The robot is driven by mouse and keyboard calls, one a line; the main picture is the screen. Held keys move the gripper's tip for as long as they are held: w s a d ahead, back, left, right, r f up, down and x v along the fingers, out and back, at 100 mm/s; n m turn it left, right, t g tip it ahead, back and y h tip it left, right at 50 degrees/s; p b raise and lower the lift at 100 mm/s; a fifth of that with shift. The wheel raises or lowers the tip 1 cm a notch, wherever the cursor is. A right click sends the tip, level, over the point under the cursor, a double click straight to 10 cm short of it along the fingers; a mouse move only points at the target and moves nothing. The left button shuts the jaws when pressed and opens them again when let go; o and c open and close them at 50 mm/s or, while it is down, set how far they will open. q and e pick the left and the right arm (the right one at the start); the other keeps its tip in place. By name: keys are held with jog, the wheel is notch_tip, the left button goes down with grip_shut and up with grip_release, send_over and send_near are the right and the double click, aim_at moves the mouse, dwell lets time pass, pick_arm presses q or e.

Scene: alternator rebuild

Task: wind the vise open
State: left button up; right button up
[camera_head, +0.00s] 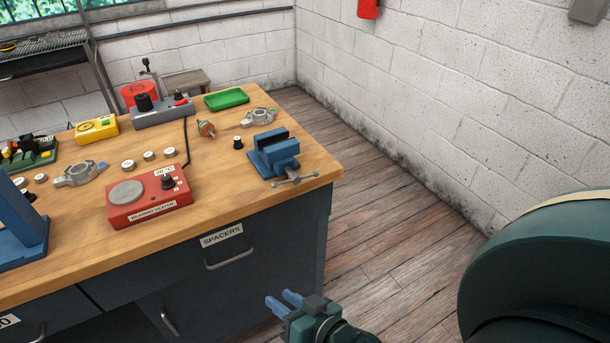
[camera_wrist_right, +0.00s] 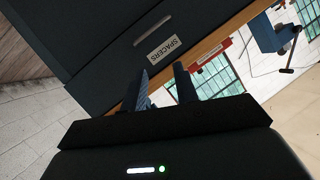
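The blue vise (camera_head: 270,158) sits on the bench top near its right corner. Its handle bar (camera_head: 295,181) lies across the screw at the front edge of the bench. A gap shows between its jaws. My right gripper (camera_head: 281,302) is in front of the bench cabinet, below and apart from the vise, its two fingers spread with nothing between them. In the right wrist view the gripper's fingers (camera_wrist_right: 166,88) point toward the bench edge, and part of the vise (camera_wrist_right: 268,35) with its handle (camera_wrist_right: 291,50) shows at the upper right. My left gripper is not in view.
The wooden bench (camera_head: 235,195) carries a red bearing heater (camera_head: 148,200), a green tray (camera_head: 227,98), a yellow box (camera_head: 96,129), metal housings and several small rings. A drawer labelled SPACERS (camera_head: 222,235) is shut beneath. Open floor (camera_head: 385,215) lies right of the bench.

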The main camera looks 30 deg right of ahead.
jog(key=w+d+r+m+t+h, duration=0.3)
jog(key=w+d+r+m+t, duration=0.15)
jog(key=w+m, duration=0.35)
jog(key=m+h+b, duration=0.2)
jog(key=m+h, duration=0.7)
jog(key=m, duration=0.6)
send_near(295, 178)
jog(key=d+f, duration=0.2)
jog(key=d, duration=0.2)
jog(key=p+x, duration=0.1)
jog(key=x, duration=1.1)
jog(key=shift+w+d+r, duration=0.15)
jog(key=shift+w+d, duration=0.05)
jog(key=shift+w, duration=0.05)
grip_shut()
